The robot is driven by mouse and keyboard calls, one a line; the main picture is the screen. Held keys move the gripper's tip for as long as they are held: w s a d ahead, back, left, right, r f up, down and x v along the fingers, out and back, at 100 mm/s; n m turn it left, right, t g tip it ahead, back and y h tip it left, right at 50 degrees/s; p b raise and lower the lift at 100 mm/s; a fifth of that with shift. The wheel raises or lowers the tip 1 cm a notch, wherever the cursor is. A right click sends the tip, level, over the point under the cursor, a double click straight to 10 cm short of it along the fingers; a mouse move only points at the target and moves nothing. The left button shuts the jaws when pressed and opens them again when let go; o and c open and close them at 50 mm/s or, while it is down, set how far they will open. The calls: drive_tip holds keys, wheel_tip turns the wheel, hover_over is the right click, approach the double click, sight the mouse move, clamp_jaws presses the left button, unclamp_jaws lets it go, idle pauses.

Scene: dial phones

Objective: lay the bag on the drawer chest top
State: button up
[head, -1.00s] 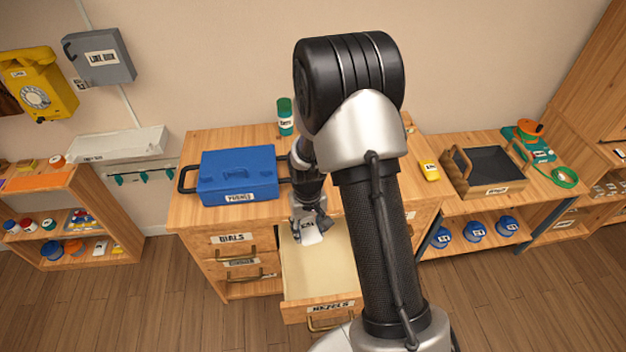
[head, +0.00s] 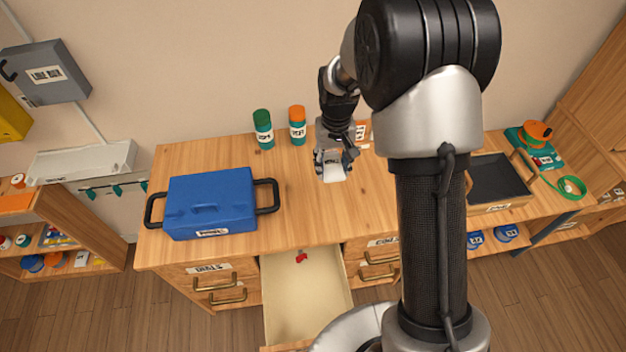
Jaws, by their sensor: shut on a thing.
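My gripper (head: 332,165) is over the drawer chest top (head: 305,215), right of its middle. It is shut on a small white bag (head: 334,174), which hangs below the fingers. I cannot tell whether the bag touches the wood. Below the top, a drawer (head: 305,290) stands pulled out. A small red thing (head: 301,257) lies inside it near the back.
A blue case (head: 211,200) with black handles stands on the left of the top. A green-capped bottle (head: 263,130) and an orange-capped bottle (head: 297,126) stand at the back. The wood between the case and my gripper is clear. A dark tray (head: 500,180) is at the right.

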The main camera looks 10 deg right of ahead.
sight(326, 207)
drive_tip(key=shift+w+a+r, duration=0.25)
drive_tip(key=shift+w+a, duration=0.05)
drive_tip(key=shift+w, duration=0.25)
drive_tip(key=shift+a, duration=0.15)
drive_tip(key=f+b, duration=0.1)
drive_tip(key=f, duration=0.5)
drive_tip(key=f+b, duration=0.1)
drive_tip(key=f, duration=0.6)
drive_tip(key=f+b, duration=0.1)
drive_tip(key=f, duration=0.6)
drive_tip(key=shift+w+b, duration=0.25)
drive_tip(key=shift+b, duration=0.05)
drive_tip(key=shift+f, duration=0.2)
drive_tip(key=o, duration=1.1)
drive_tip(key=shift+c, duration=0.2)
